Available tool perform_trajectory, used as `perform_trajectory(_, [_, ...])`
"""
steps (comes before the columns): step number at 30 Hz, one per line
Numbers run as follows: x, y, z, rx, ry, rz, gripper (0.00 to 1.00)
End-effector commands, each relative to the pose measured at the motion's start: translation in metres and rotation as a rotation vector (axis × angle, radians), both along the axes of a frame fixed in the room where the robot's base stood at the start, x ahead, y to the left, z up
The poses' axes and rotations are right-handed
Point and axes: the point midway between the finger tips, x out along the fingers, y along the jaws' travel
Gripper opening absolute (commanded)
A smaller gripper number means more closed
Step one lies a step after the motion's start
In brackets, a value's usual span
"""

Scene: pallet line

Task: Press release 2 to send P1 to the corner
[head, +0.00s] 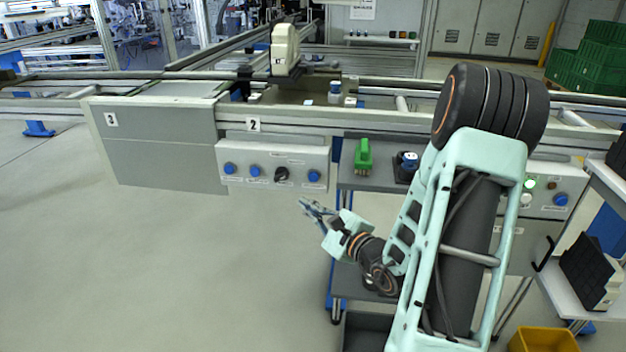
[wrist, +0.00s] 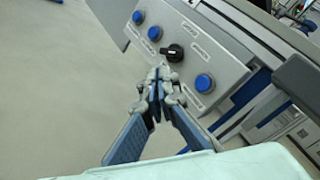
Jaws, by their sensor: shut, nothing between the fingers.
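A grey control panel (head: 270,185) hangs below the conveyor under the "2" sign (head: 253,124). It carries three blue buttons and a black rotary knob (head: 281,174). The buttons are a left one (head: 229,168), a second one (head: 255,170) and one right of the knob (head: 314,176); their labels are too small to read. The wrist view shows the same panel (wrist: 215,50) with the right button (wrist: 205,82) and the knob (wrist: 172,53). My gripper (head: 304,204) is shut and empty, in front of and below the panel, apart from the buttons. I cannot tell which pallet is P1.
The conveyor (head: 390,122) runs across behind the panel. A green tool (head: 363,156) and a blue-topped part (head: 408,162) stand on a grey shelf right of the panel. A yellow bin (head: 542,340) is at lower right. The floor at left is clear.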

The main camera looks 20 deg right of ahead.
Motion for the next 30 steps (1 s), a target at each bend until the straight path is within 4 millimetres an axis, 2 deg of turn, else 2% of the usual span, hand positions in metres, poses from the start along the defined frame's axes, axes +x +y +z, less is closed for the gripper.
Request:
perform_trajectory(10, [0.008,-0.005,0.001,-0.002,-0.001,0.002,0.0])
perform_trajectory(24, [0.06,-0.04,-0.001,-0.004,-0.002,0.003,0.0])
perform_trajectory(30, [0.071,-0.047,0.0,-0.003,0.0,0.003,0.0])
